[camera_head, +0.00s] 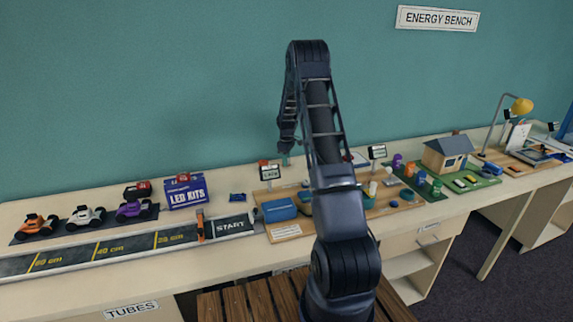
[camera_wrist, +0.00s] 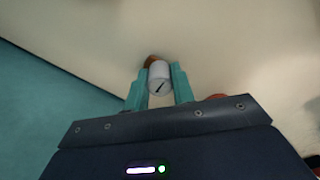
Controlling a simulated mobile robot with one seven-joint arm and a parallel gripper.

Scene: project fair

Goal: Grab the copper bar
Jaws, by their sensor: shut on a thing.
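My gripper (camera_wrist: 159,82) shows two teal fingers in the wrist view. They are shut on a pale grey, rounded piece (camera_wrist: 159,76) with a dark mark on its face. A copper-brown part (camera_wrist: 152,61) shows just beyond it, and I cannot tell whether the two are one thing. I cannot make out a clear copper bar in either view. In the head view my gripper (camera_head: 286,158) hangs above the back part of the bench, behind my raised arm. What it holds is too small to tell there.
A second orange-brown patch (camera_wrist: 217,97) shows beside the right finger. On the bench (camera_head: 130,268) are toy cars, an LED kits box (camera_head: 186,193), a measuring track (camera_head: 110,246), a blue case (camera_head: 279,210) and a model house (camera_head: 447,153). My arm hides the middle of the wooden board.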

